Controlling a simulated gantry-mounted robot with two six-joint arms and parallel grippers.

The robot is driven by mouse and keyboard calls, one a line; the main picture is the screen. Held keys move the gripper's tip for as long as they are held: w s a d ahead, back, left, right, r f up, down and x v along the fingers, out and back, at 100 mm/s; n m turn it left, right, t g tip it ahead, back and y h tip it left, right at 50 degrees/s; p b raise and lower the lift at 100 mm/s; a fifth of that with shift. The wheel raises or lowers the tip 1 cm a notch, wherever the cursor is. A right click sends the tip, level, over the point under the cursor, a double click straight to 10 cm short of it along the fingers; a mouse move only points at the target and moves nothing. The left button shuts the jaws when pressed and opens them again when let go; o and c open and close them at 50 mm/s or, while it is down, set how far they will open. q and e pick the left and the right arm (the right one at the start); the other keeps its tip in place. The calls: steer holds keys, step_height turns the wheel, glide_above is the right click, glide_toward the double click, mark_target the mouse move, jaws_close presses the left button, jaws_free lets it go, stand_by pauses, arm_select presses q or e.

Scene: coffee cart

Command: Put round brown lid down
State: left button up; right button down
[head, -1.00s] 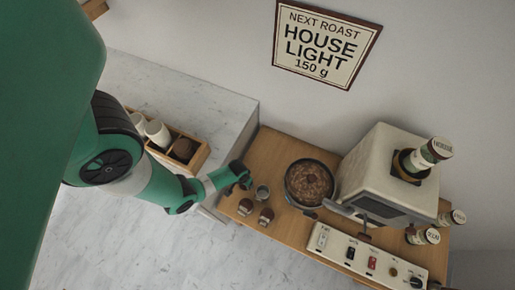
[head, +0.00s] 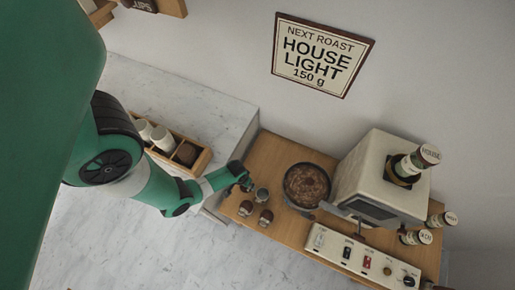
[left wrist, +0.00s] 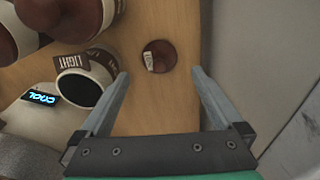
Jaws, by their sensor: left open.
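The round brown lid (left wrist: 158,56) with a small white label lies on the wooden counter in the left wrist view. My left gripper (left wrist: 160,75) is open, its two fingers spread to either side below the lid, not touching it. An open canister (left wrist: 86,84) marked LIGHT, dark inside, stands just left of the left finger. In the head view, my left gripper (head: 244,179) is over the counter's left end beside the open canister (head: 262,194). The lid cannot be made out there. My right gripper is not in view.
Brown-topped canisters (head: 246,207) stand near the open one. A round pan of brown contents (head: 306,185), a cream machine (head: 382,175) and a switch panel (head: 362,258) are to the right. Bare counter surrounds the lid.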

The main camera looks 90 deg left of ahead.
mark_target(244, 189)
arm_select(q)
step_height(244, 189, up, 7)
steer(key=p, duration=0.5)
steer(key=shift+s+d+r+p, duration=0.15)
steer(key=shift+s+d+p, duration=0.05)
steer(key=shift+d+p, duration=0.15)
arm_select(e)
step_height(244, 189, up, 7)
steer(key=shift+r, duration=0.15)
